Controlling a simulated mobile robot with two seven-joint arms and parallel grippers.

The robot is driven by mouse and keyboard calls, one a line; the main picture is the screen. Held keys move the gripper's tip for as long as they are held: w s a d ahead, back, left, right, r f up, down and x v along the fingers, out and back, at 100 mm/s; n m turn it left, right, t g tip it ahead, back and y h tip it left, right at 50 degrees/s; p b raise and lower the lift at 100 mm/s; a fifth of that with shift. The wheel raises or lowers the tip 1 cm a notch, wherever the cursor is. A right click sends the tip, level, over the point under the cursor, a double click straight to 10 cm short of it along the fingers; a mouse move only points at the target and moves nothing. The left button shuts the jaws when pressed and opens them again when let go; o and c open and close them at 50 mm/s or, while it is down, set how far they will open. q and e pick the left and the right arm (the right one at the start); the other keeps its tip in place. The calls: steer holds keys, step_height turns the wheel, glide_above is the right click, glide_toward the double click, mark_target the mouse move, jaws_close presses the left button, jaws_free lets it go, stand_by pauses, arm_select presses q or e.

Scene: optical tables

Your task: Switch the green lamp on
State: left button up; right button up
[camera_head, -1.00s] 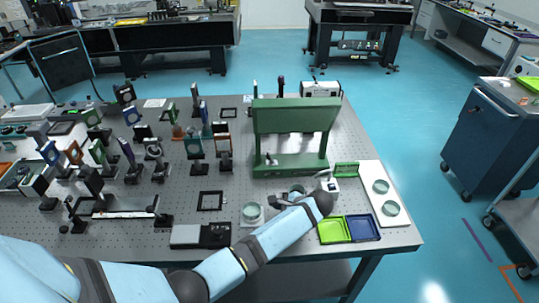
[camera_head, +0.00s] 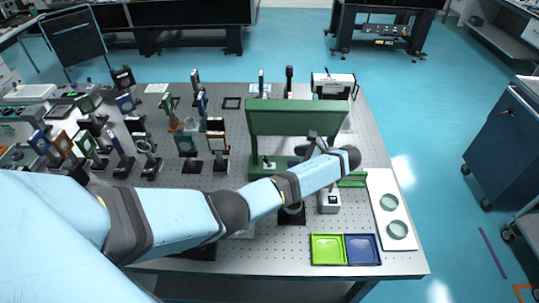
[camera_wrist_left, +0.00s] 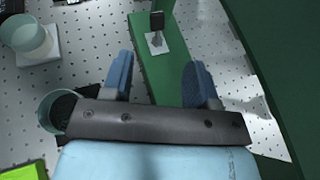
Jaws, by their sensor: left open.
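The green lamp (camera_head: 294,120) stands on the perforated table, its wide hood above a green base. A small toggle switch (camera_head: 268,163) on a pale plate sits at the base's left end. In the left wrist view the switch (camera_wrist_left: 156,42) stands upright with a dark tip, on the green base strip (camera_wrist_left: 158,75). My left gripper (camera_head: 304,150) is at the hood's front lower edge, right of the switch. Its blue fingers (camera_wrist_left: 158,80) are open and empty, with the switch beyond the gap between them, apart from both. My right gripper is out of view.
A lime tray (camera_head: 327,249) and a blue tray (camera_head: 362,249) lie at the front right edge. A white board (camera_head: 385,208) with two round dishes is at right. Several optical mounts (camera_head: 186,145) crowd the left. A glass dish (camera_wrist_left: 27,36) shows in the left wrist view.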

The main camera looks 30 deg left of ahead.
mark_target(266, 157)
arm_select(q)
steer(key=p+x, duration=0.1)
steer(key=x, duration=0.9)
steer(key=shift+s+r+p, duration=0.1)
steer(key=shift+s+p, duration=0.05)
steer(key=shift+p, duration=0.25)
steer(key=shift+x, duration=0.75)
steer(key=shift+c, duration=0.5)
steer(key=c, duration=0.8)
steer(key=shift+o, duration=0.2)
steer(key=shift+w+d+m+g+y+b, duration=0.2)
steer(key=shift+d+m+g+y+b, duration=0.15)
steer(key=shift+y, duration=0.65)
steer(key=shift+d+y, duration=0.1)
steer(key=shift+y, duration=0.2)
